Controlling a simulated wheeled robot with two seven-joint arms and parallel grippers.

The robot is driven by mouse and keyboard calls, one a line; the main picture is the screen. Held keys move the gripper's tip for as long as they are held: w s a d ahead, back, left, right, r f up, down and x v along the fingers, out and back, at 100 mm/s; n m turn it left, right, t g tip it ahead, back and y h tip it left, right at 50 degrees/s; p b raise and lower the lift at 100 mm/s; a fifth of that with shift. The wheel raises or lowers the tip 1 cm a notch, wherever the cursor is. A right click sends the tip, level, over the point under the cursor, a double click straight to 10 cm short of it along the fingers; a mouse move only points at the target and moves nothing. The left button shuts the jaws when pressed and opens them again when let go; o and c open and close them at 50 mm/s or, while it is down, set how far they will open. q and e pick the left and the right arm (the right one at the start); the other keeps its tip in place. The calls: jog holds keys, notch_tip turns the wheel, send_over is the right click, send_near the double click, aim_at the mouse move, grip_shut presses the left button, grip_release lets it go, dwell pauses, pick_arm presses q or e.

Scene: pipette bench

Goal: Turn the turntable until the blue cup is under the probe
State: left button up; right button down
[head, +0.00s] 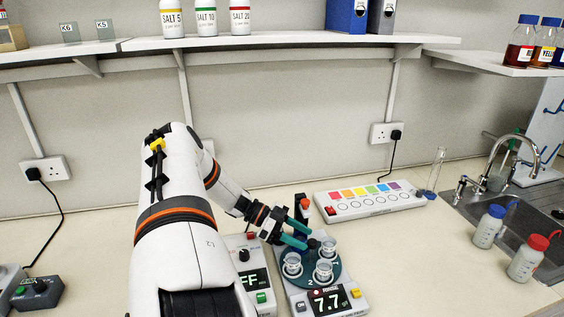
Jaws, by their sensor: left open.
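The teal turntable (335,279) sits on the white meter base (350,303), whose display reads 7.7. Clear cups stand on it: one at the left (292,265), one at the front (324,271) and one at the back right (328,247). A dark upright post with a red part (304,204) stands behind the turntable; the probe itself is not clear, partly hidden by my gripper. My left gripper (306,238) is open, its teal fingers at the turntable's back left edge. Whether they touch anything is unclear. My right gripper is out of view.
A second white device (246,250) stands left of the turntable, partly behind my left arm. A colour-swatch panel (368,201) lies behind right. Wash bottles (488,227) (527,258) stand near the sink at the right. The bench between turntable and bottles is clear.

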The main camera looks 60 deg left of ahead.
pick_arm(q)
jog(key=v, duration=0.9)
jog(key=shift+s+r, duration=0.15)
jog(key=shift+s, duration=0.05)
jog(key=shift+a, duration=0.1)
